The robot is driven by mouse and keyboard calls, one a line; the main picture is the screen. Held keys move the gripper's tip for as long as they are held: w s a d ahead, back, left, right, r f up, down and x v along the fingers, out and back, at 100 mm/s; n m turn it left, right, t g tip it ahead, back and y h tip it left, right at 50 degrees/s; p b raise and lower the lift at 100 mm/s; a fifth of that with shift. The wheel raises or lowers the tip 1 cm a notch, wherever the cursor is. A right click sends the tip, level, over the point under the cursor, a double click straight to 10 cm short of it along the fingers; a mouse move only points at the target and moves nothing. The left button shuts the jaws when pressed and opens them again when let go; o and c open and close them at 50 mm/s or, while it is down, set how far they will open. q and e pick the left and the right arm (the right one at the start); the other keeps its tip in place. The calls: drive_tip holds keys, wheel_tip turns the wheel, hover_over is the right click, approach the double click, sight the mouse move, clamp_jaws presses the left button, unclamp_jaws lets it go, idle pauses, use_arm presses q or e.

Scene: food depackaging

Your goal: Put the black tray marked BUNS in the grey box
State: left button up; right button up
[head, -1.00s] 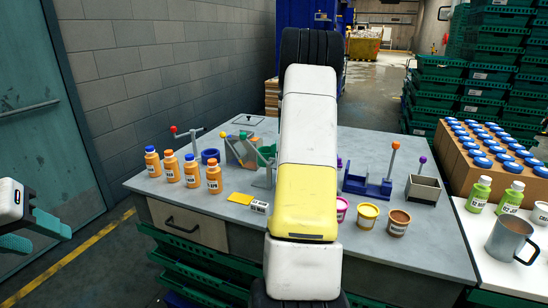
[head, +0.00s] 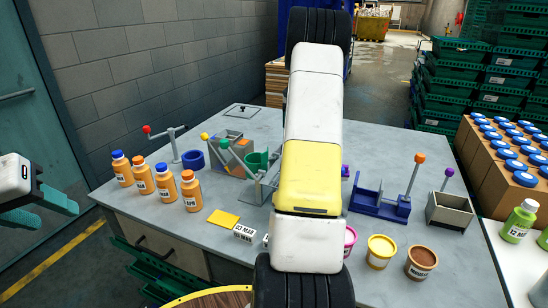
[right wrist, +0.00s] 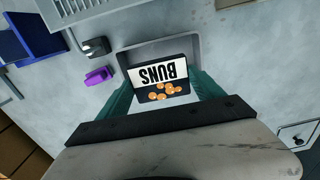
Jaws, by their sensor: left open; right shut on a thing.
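The black tray marked BUNS (right wrist: 160,74) is between the teal fingers of my right gripper (right wrist: 162,84), which is shut on it. Its white label reads upside down, with several small orange buns beside it. A grey rounded rim (right wrist: 188,44) shows around the far side of the tray. I cannot tell whether the tray sits inside this rim or above it. In the head view my right arm hides this tray and gripper. My left gripper (head: 48,209) is open and empty at the left edge, away from the table.
The grey table (head: 150,213) holds orange bottles (head: 190,190), a blue lever fixture (head: 380,207), a small grey bin (head: 450,211), and yellow (head: 380,251) and brown (head: 421,262) tubs. Green crates (head: 455,90) stack behind at right. A round wooden edge (head: 210,300) shows below.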

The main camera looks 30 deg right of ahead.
wheel_tip(320, 180, down, 12)
drive_tip(key=shift+w+r, duration=0.15)
drive_tip(key=shift+r, duration=0.05)
idle(0.4)
drive_tip(key=o, duration=1.4)
drive_tip(key=shift+f, duration=0.15)
